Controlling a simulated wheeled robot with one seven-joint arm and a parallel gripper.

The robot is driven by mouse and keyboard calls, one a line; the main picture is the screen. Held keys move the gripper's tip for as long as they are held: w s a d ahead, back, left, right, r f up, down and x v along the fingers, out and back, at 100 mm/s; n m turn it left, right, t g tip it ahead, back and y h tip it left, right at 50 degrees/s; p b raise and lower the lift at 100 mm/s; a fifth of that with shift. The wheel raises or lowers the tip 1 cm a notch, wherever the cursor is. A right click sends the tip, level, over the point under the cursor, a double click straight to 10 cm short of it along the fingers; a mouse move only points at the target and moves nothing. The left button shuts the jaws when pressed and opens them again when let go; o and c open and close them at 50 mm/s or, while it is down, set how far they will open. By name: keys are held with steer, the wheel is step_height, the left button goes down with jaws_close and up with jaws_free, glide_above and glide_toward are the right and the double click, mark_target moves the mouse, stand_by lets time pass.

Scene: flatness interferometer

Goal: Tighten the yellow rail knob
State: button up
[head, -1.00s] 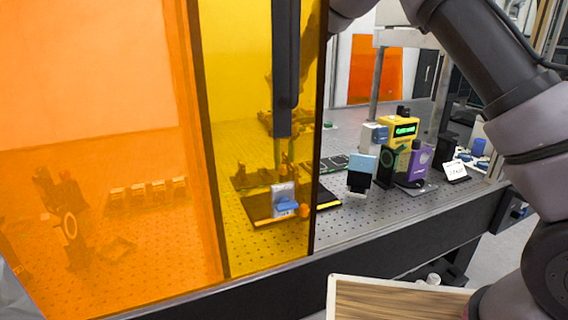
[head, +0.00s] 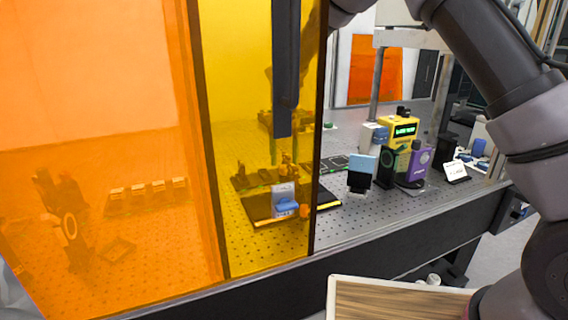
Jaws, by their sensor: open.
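Through the yellow panel, a dark plate (head: 257,207) lies on the perforated table. A pale block with a blue part (head: 286,206) stands at its front. A small orange-looking knob (head: 304,211) sits just right of the block. The panel's tint hides true colours, so I cannot tell whether this is the yellow rail knob; no other knob is clearly seen. My arm crosses the top right, and its end leaves the clear part of the picture.
Orange (head: 100,90) and yellow (head: 235,100) panels stand in front of the table's left and middle. A yellow instrument with a green display (head: 401,131), a purple box (head: 417,163) and a light-blue-topped block (head: 361,165) stand to the right. A wood-topped surface (head: 400,302) is in front.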

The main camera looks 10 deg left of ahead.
step_height(320, 180, up, 9)
steer(key=shift+r, duration=0.2)
stand_by(0.3)
steer(key=s+d+r+m+t+y, duration=0.1)
steer(key=s+d+r, duration=0.1)
steer(key=d+r, duration=0.75)
steer(key=s+d+r+t+y, duration=0.1)
steer(key=d+r, duration=0.5)
steer(key=d, duration=0.7)
steer(key=s+d+r+m+t, duration=0.1)
steer(key=s+d+t, duration=0.4)
steer(key=s+d, duration=1.1)
steer(key=shift+s+d+r, duration=0.3)
steer(key=shift+d, duration=0.2)
